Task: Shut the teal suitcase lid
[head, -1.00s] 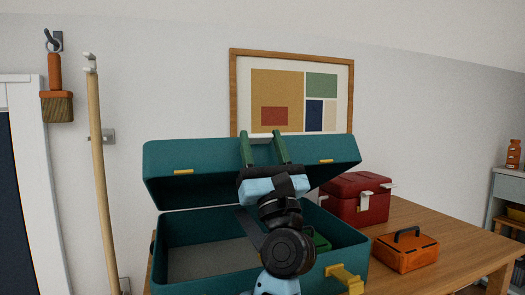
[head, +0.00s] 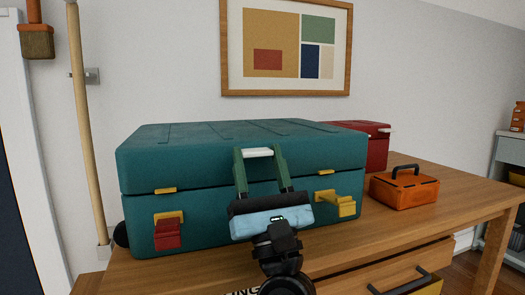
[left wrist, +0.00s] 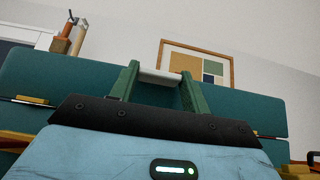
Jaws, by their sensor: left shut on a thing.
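The teal suitcase (head: 215,225) stands on the wooden desk. Its lid (head: 180,150) is down over the base, with a thin dark seam between them; I cannot tell whether it is fully closed. The lid also fills much of the left wrist view (left wrist: 60,80). My left gripper (head: 259,156) is at the front middle of the lid, its green fingers shut on the white handle (head: 258,152); it also shows in the left wrist view (left wrist: 160,78). A red latch (head: 167,233) hangs at front left. A yellow latch (head: 340,204) sticks out at front right. The suitcase's inside is hidden.
An orange toolbox (head: 404,188) stands right of the suitcase, and a red box (head: 375,145) is partly hidden behind it. The desk (head: 450,195) is clear at its right end. A drawer (head: 415,285) below the desktop sits partly open.

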